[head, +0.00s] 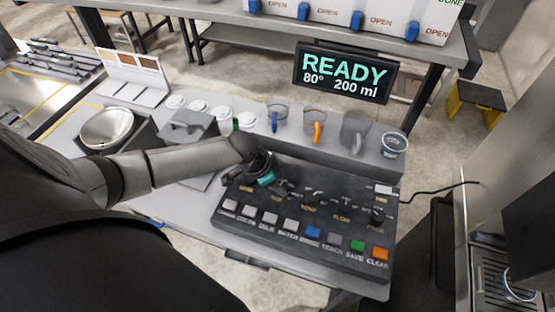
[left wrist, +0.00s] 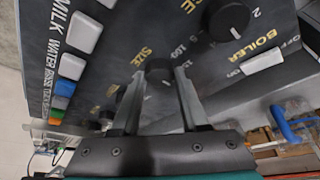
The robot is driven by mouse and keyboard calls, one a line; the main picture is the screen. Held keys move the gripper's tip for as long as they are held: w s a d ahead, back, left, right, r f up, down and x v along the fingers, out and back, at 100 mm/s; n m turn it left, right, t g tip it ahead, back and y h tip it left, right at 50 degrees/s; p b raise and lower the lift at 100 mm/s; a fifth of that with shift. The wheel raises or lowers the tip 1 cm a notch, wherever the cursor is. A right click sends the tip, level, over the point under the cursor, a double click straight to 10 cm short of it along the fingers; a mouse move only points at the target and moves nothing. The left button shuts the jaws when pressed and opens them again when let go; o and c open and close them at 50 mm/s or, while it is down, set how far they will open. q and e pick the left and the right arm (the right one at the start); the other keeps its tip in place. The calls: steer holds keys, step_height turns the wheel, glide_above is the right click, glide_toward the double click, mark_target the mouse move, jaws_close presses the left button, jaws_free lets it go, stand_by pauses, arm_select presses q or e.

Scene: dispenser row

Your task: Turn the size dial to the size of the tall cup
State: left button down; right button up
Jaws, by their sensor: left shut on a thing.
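My left gripper (head: 284,190) reaches down over the dark control panel (head: 232,190). In the left wrist view, its two fingers are shut on the size dial (left wrist: 158,68), a dark round knob beside the gold SIZE label. The display (head: 345,75) reads READY, 80°, 200 ml. My right gripper is not in view.
Other dark knobs, including a large one (left wrist: 228,18), sit close to the gripper. A row of buttons, with a green one (head: 357,246) and an orange one (head: 380,253), lines the panel's front. A small glass (head: 394,145) stands right of the cups. A cable leaves the panel's right side.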

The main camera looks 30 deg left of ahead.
arm_select(q)
steer(key=shift+c, duration=2.1)
jaws_free()
steer(key=p+v, duration=0.1)
steer(key=v, duration=1.4)
steer(key=shift+r, duration=0.15)
steer(key=shift+s, duration=0.1)
